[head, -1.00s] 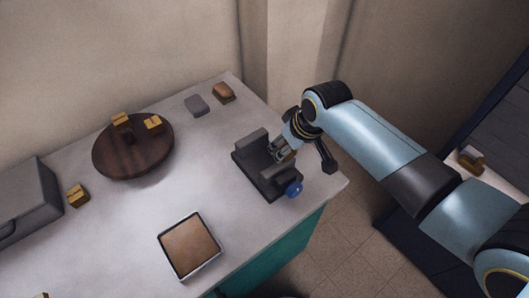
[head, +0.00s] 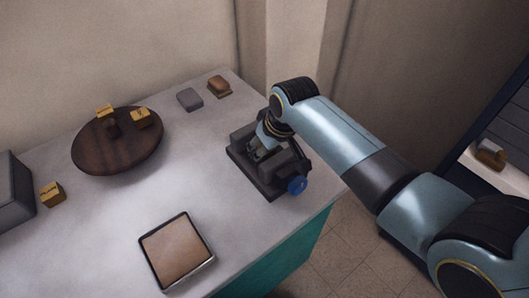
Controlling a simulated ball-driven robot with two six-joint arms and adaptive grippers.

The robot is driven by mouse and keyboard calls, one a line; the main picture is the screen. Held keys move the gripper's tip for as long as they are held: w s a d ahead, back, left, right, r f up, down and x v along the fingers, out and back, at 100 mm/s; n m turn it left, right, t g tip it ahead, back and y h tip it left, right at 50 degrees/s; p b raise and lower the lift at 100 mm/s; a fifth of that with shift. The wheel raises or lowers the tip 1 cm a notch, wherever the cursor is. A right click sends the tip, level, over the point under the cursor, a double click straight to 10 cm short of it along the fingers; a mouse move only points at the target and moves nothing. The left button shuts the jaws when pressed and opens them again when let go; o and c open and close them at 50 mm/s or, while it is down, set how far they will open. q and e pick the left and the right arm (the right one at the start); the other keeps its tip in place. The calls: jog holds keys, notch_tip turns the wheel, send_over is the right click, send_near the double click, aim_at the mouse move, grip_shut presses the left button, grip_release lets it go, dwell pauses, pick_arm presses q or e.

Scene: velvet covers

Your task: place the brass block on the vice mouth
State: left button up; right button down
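The dark grey vice (head: 268,180) with a blue knob (head: 297,185) stands near the right end of the table. My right gripper (head: 258,153) points down at the vice mouth, between the jaws. Its fingertips are small and partly hidden, so I cannot tell whether it holds anything. Several brass-coloured blocks show: one block (head: 52,194) on the table at the left, one (head: 104,111) and another (head: 141,118) on the round brown board, and one (head: 490,153) on a pale surface at the far right. No brass block can be made out in the vice. My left gripper is out of view.
The round dark-brown board (head: 110,155) lies at the back left, with a grey box (head: 12,190) at the left edge. A brown-topped tray (head: 175,250) lies at the front. A grey block (head: 190,99) and a brown block (head: 219,86) lie behind the vice. The table's middle is clear.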

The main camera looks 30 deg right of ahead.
jog(key=c, duration=0.7)
grip_release()
jog(key=shift+r, duration=0.1)
jog(key=shift+p+v, duration=0.55)
jog(key=shift+v, duration=5.45)
